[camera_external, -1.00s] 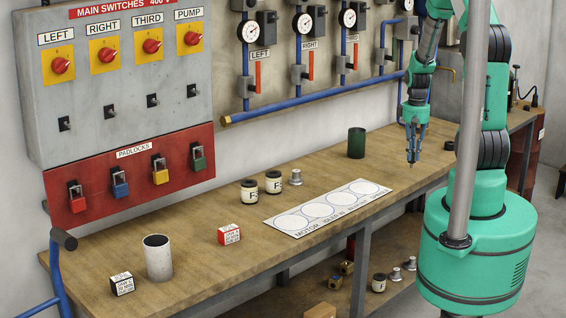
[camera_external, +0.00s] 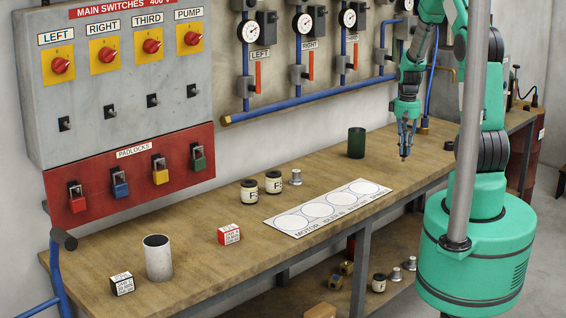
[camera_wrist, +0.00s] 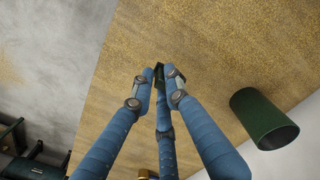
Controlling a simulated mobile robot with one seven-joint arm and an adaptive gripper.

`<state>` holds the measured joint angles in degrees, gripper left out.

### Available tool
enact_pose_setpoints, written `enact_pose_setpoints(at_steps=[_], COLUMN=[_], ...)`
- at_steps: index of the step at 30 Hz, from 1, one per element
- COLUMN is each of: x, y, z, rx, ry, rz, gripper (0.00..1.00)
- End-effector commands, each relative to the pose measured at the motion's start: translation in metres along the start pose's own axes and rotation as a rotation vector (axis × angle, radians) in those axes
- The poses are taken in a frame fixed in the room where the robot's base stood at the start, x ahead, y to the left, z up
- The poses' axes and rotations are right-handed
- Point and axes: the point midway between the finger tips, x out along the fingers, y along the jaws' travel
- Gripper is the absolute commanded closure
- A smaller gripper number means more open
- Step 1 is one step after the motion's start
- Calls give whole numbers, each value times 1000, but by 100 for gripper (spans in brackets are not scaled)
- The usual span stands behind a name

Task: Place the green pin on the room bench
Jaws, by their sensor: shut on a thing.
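My gripper (camera_external: 404,150) hangs fingers down over the right part of the wooden bench (camera_external: 330,165). In the wrist view, its fingers (camera_wrist: 158,84) are closed around a small dark green piece, the green pin (camera_wrist: 159,72), mostly hidden by the fingertips. The bench top (camera_wrist: 215,50) lies below the fingers in the wrist view. I cannot tell the exact gap between pin and bench.
A dark green cup (camera_external: 356,143) stands on the bench left of my gripper; it also shows in the wrist view (camera_wrist: 263,118). Bench between board and gripper is clear.

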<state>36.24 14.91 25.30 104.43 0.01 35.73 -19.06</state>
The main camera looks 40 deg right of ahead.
Motion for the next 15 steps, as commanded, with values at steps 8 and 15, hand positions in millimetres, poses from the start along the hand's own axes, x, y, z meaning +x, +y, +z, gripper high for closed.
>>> enact_pose_setpoints(at_steps=[8,15], x=[28,34], y=[0,0], z=[1,0], rx=[0,0], ry=[-2,-1], rz=[-1,0], gripper=[100,100])
